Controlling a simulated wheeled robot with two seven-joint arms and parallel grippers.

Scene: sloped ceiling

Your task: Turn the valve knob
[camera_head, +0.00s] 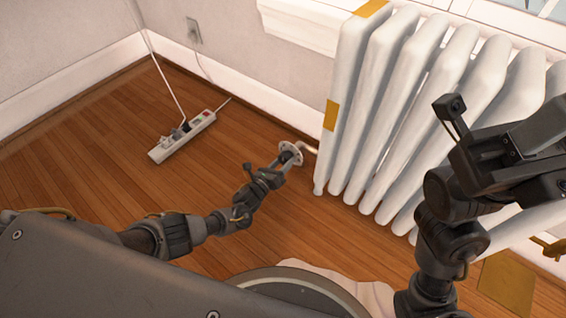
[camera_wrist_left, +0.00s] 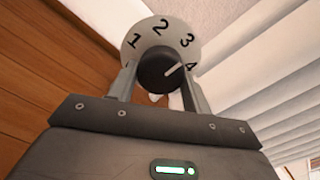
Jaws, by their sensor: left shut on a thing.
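The valve knob (camera_wrist_left: 160,69) is black and round with a white pointer line. It sits in front of a pale dial plate (camera_wrist_left: 160,27) marked 1, 2, 3 and 4, and the line points at about the 4. In the head view the dial plate (camera_head: 291,149) is small, beside the radiator's lower left corner. My left gripper (camera_head: 287,158) reaches it low over the floor. In the left wrist view its two fingers are closed on either side of the knob. My right gripper (camera_head: 515,160) is raised in front of the radiator; its finger opening is unclear.
A white ribbed radiator (camera_head: 385,110) stands along the wall, right of the dial. A short pipe (camera_head: 308,147) joins the dial to the wall side. A power strip (camera_head: 182,136) with a cord lies on the wooden floor to the left. Floor around it is clear.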

